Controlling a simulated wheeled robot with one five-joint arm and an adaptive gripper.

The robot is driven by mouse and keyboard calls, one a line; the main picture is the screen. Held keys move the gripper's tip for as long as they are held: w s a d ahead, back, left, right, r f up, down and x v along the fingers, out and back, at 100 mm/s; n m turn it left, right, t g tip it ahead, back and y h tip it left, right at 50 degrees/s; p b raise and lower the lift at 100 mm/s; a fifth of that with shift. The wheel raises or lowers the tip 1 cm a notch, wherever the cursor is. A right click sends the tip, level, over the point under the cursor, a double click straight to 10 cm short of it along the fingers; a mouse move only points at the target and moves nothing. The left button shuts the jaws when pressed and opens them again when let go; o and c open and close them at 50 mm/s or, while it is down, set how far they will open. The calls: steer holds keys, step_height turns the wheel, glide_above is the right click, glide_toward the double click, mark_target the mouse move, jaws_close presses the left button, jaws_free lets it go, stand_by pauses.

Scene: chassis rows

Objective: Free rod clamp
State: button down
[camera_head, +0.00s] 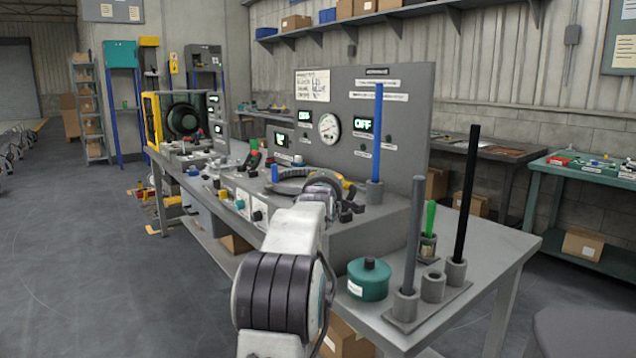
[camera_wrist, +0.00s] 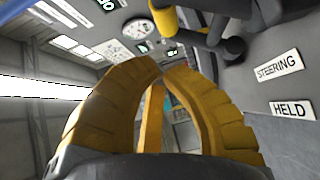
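My gripper (camera_wrist: 163,68) shows in the wrist view with its curved yellow fingers drawn together at the tips. I see nothing held between them. A dark grey fitting (camera_wrist: 215,42) with round ends and a yellow part (camera_wrist: 165,18) lies just beyond the fingertips, apart from them as far as I can tell. It may be the rod clamp; no label names it. A blue rod (camera_head: 378,130) stands upright on the bench console just right of my wrist.
A grey panel (camera_head: 345,118) with a gauge and OFF displays rises behind. Labels STEERING (camera_wrist: 278,67) and HELD (camera_wrist: 291,110) show.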

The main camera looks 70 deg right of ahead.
steer(key=s+a+r+p, duration=0.1)
steer(key=a+r, duration=0.2)
steer(key=a, duration=0.7)
steer(key=shift+s, duration=0.3)
steer(key=shift+r, duration=0.1)
